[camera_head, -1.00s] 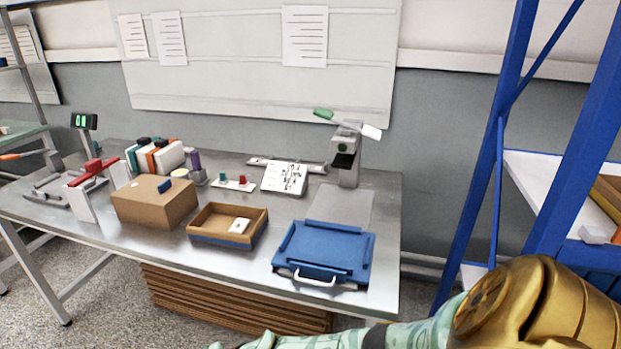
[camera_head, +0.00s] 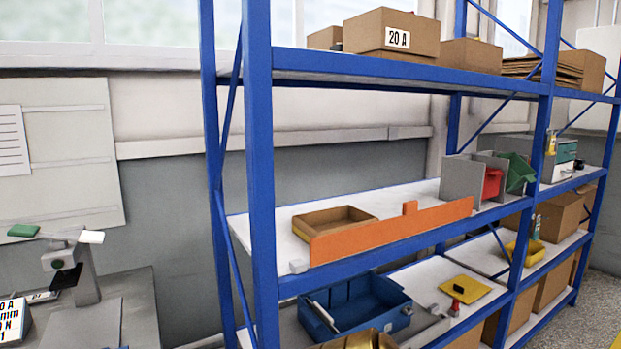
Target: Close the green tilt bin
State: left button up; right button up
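The green tilt bin (camera_head: 517,171) is on the middle shelf of the blue rack, right of center. It sits at the right end of a grey bin holder (camera_head: 461,181) and leans out, tipped open toward the front. A red bin (camera_head: 492,183) sits beside it on the left, upright between grey dividers. Neither of my grippers is in view. Only a gold part of my arm shows at the bottom edge, well below and left of the green bin.
An orange board (camera_head: 392,230) runs along the middle shelf's front edge, with a cardboard tray (camera_head: 335,220) behind it. Blue rack posts (camera_head: 260,170) stand left of the bins. A blue crate (camera_head: 358,305) lies on the lower shelf. The workbench is at far left.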

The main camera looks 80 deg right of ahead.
aim_at(519, 173)
jog(key=z, duration=0.95)
jog(key=k+l+z, duration=0.1)
jog(key=z, duration=0.85)
jog(key=l+z, duration=0.1)
jog(key=z, duration=0.9)
jog(key=l+z, duration=0.1)
jog(key=z, duration=0.85)
jog(key=i+l+u, duration=0.1)
jog(key=i, duration=0.25)
jog(key=i+l+u, duration=0.1)
jog(key=i, duration=0.2)
